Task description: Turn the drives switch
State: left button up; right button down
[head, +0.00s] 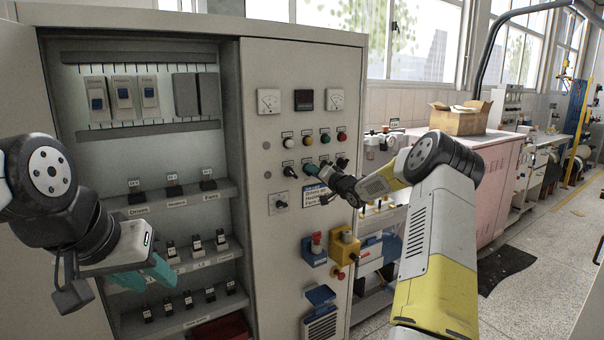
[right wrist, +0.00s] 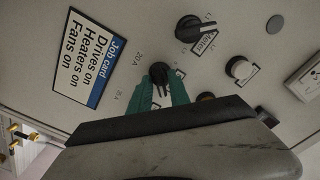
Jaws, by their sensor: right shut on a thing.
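The breaker labelled Drives (head: 96,98) is at the left of the upper row in the open cabinet, with a blue lever. On the panel to the right, my right gripper (head: 312,169) is at the row of black knobs. In the right wrist view its green fingers (right wrist: 160,92) are shut on a black knob (right wrist: 159,72), with small "20 A" lettering beside it. I cannot read a drives label on this knob. Another black knob (right wrist: 190,28), labelled Meter, is close by. My left gripper (head: 150,275) hangs before the cabinet's lower shelves, fingers apart and empty.
A job card (right wrist: 88,60) on the panel reads Drives on, Heaters on, Fans on. Indicator lamps (head: 307,140) sit above the knobs. A yellow box with a red button (head: 344,247) is lower down. The open cabinet door (head: 25,90) stands at left.

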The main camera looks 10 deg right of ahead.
jog(key=shift+n, duration=0.3)
jog(key=shift+f+n, duration=0.1)
jog(key=shift+n, duration=8.5)
jog(key=c, duration=1.5)
grip_release()
jog(key=shift+v, duration=3.95)
